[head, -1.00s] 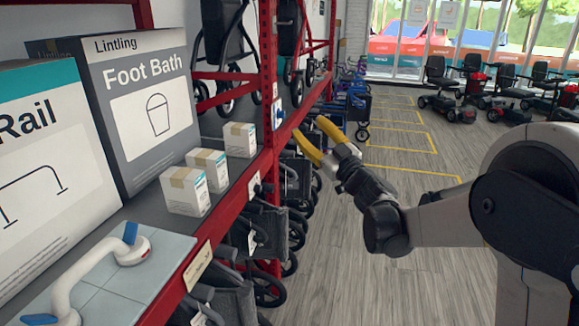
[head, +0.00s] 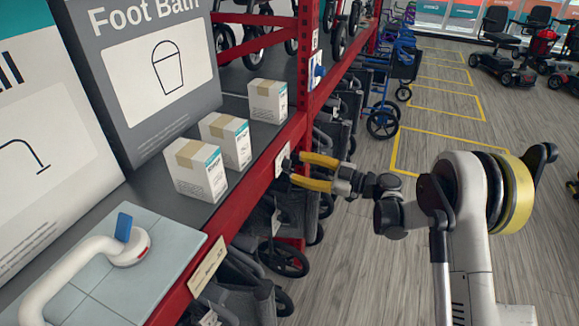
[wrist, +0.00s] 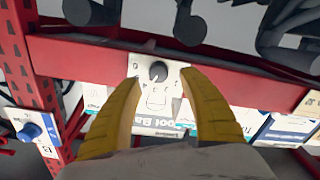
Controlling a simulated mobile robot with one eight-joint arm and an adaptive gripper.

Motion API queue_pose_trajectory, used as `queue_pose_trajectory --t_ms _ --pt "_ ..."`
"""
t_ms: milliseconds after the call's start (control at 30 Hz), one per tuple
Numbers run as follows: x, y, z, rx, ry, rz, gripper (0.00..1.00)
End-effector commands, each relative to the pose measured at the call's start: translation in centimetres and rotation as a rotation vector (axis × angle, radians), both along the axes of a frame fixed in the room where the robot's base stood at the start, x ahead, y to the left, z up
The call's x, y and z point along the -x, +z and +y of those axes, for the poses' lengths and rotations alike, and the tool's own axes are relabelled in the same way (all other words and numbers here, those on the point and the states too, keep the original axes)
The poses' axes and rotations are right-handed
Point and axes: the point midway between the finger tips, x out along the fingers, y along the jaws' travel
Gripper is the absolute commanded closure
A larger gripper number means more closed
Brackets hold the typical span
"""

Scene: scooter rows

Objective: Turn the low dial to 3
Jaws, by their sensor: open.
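The low dial, a dark round knob on a white plate, is on the red shelf rail, in the head view (head: 287,164) and the wrist view (wrist: 158,72). The numbers on its plate are too small to read, and I cannot tell its setting. My gripper (head: 298,169) has yellow fingers spread open just in front of the dial. In the wrist view, the fingertips (wrist: 160,80) stand on either side of the knob, and I cannot tell whether they touch it. A blue dial (head: 319,71) is higher, on the red upright; it also shows in the wrist view (wrist: 31,131).
Small white boxes (head: 226,138), a foot bath box (head: 150,75) and a white grab rail on a tiled board (head: 150,280) are on the shelf. Folded wheelchairs (head: 285,255) stand below the rail.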

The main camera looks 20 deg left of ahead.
Motion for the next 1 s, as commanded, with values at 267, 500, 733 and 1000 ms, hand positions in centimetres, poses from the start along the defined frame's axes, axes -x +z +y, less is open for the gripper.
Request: queue_pose_trajectory --t_ms 267,500,733,1000 --pt "-0.3 0.0 3.5 0.000 -0.001 -0.001 0.50" --pt "-0.3 0.1 3.9 -0.001 -0.002 -0.001 0.50" --pt "-0.3 0.1 3.9 -0.001 -0.002 -0.001 0.91" --pt "-0.3 0.1 3.9 -0.001 -0.001 -0.003 1.00"
